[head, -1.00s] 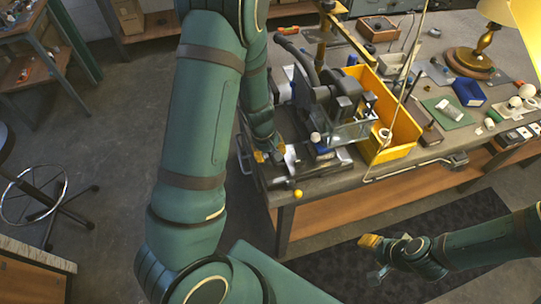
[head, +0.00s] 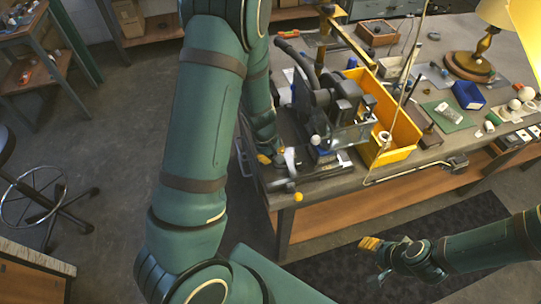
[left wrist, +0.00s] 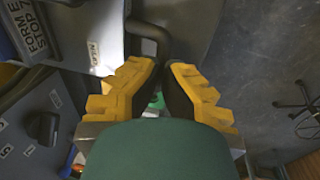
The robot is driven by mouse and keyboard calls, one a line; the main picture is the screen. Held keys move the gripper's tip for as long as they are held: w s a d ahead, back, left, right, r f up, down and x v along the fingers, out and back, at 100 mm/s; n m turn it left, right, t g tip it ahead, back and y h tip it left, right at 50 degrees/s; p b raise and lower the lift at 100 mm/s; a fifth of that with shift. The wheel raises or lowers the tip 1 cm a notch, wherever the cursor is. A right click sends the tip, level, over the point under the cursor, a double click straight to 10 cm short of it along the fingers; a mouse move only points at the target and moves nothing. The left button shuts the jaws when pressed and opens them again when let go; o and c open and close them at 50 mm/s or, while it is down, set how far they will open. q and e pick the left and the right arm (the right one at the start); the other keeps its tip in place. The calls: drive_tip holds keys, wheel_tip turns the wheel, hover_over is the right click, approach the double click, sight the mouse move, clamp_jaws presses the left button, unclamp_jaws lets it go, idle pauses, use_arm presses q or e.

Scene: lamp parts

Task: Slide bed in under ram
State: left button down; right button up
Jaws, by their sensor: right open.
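The press-like machine (head: 322,98) stands at the table's near left corner, with a clear box-like guard (head: 352,132) at its front. A low metal bed (head: 325,168) shows beneath, partly hidden. My left gripper (head: 268,158) is low at the machine's left front. In the left wrist view its yellow fingers (left wrist: 163,68) are close together on a dark bent handle (left wrist: 150,32), beside a pale grey labelled plate (left wrist: 93,25). The ram cannot be told apart clearly. My right gripper (head: 374,258) is open and empty, away from the table over the dark mat.
A yellow bin (head: 402,135) stands right of the machine. A yellow ball knob (head: 297,198) sticks out at the table's front corner. A lamp (head: 470,65), a blue bin (head: 468,95) and small parts lie further right.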

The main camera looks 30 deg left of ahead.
use_arm(q)
drive_tip(key=shift+w+d+p, duration=0.6)
drive_tip(key=shift+w+d, duration=0.65)
drive_tip(key=c, duration=1.4)
unclamp_jaws()
drive_tip(key=o, duration=0.4)
drive_tip(key=shift+w+f, duration=0.1)
drive_tip(key=shift+w, duration=0.1)
drive_tip(key=shift+s, duration=0.1)
wheel_tip(320, 180, up, 12)
drive_tip(key=s+a, duration=0.1)
drive_tip(key=shift+s+a, duration=0.2)
drive_tip(key=shift+s, duration=0.05)
drive_tip(key=shift+f, duration=0.1)
